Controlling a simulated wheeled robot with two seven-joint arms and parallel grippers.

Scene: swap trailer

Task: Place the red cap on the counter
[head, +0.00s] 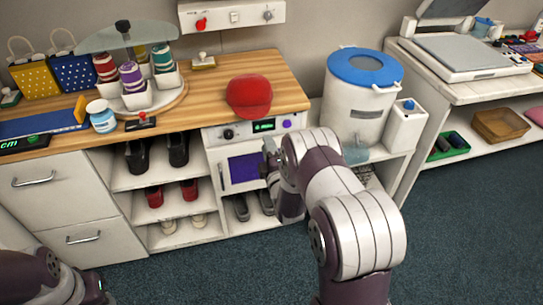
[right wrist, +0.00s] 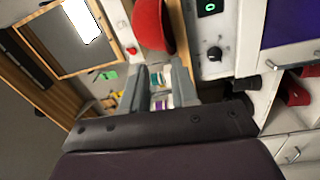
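The red cap (head: 249,96) lies on the wooden counter (head: 285,93) close to its front edge, above the purple-windowed unit. It also shows at the top of the right wrist view (right wrist: 153,26). My right gripper (head: 268,152) is below and in front of the counter edge, apart from the cap. In the right wrist view its two grey fingers (right wrist: 160,88) stand apart with nothing held between them, so it is open. Part of my left arm shows at the lower left of the head view, but its gripper is not visible.
A tiered stand (head: 124,52) with spools, a white jar (head: 101,116) and patterned bags (head: 74,72) fill the counter's left part. Shoes stand on shelves below. A blue-lidded bin (head: 358,105) stands at right. Counter right of the cap is mostly clear.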

